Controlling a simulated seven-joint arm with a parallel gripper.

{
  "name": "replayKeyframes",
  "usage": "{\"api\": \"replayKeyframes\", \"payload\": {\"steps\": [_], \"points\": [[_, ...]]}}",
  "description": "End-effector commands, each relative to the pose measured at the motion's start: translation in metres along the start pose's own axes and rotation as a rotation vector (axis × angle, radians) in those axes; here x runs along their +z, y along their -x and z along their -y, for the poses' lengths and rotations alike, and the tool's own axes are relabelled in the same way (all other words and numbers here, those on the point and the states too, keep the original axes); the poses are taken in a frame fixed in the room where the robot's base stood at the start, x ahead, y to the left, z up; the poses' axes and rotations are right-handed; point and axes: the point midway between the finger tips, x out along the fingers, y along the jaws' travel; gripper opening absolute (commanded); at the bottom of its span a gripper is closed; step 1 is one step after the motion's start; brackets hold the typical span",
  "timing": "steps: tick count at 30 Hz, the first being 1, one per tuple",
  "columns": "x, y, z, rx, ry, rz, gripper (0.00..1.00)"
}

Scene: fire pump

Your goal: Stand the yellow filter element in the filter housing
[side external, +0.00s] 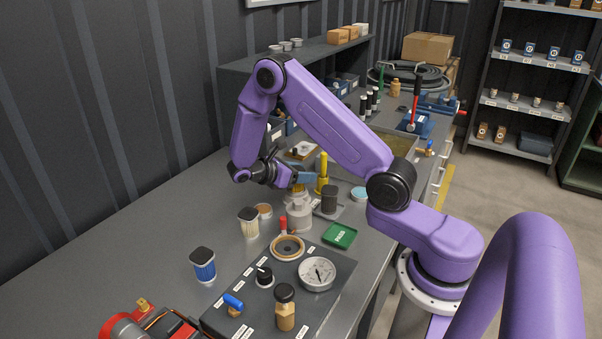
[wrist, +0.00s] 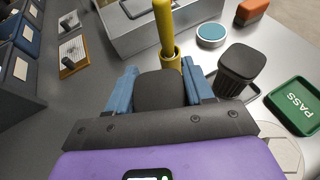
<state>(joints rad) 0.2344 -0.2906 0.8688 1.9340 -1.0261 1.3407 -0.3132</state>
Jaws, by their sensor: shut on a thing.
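My gripper (side external: 300,180) has blue fingers and is shut on the yellow filter element (side external: 297,188). In the wrist view the element's dark square cap (wrist: 160,88) sits between the two fingers (wrist: 158,92). A little of its yellow side shows below the fingers in the side view. The pale grey filter housing (side external: 299,216) stands on the bench directly below in that view.
A dark-grey filter (side external: 329,199) and a yellow upright post (side external: 322,172) stand close to the right. A cream filter (side external: 249,222) and a blue filter (side external: 203,265) stand to the left. A green PASS tray (side external: 339,236) and gauge panel (side external: 285,290) lie in front.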

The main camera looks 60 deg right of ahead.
Motion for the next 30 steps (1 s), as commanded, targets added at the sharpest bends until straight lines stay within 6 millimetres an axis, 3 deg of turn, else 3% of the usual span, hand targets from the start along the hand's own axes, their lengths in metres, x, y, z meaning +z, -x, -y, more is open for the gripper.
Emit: {"api": "replayKeyframes", "payload": {"steps": [17,18,20,30], "points": [[-0.011,-0.005,0.0,0.0,0.0,0.001,0.21],[-0.011,-0.005,0.0,0.0,0.0,0.0,0.55],[-0.011,-0.005,0.0,0.0,0.0,0.0,0.74],[-0.01,-0.004,0.0,0.0,0.0,0.0,0.77]]}}
